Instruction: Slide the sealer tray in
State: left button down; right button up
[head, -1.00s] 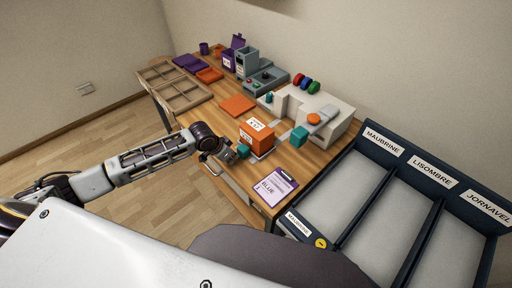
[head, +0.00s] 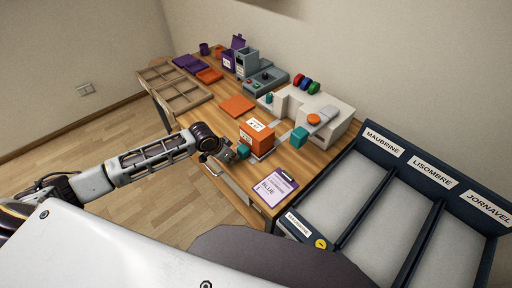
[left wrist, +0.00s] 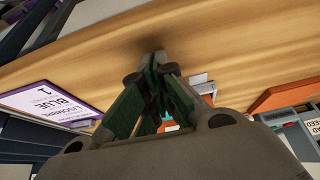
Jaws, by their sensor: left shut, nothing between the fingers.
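The white sealer (head: 334,125) stands on the wooden table, with an orange button and a teal block (head: 299,137) at its front. An orange box (head: 256,139) with a white label sits in front of the sealer, on or against the grey tray, which is mostly hidden. My right gripper is out of view.
A purple-edged card (head: 275,187) reading BLUE lies near the table's front edge. A dark rack (head: 437,176) with labelled lanes stands at the right. An orange sheet (head: 237,106), a wooden divided tray (head: 180,95) and a grey machine (head: 265,81) lie further back.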

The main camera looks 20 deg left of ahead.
aim_at(246, 146)
pick_arm(q)
jog(key=shift+w, duration=0.1)
dwell(0.4)
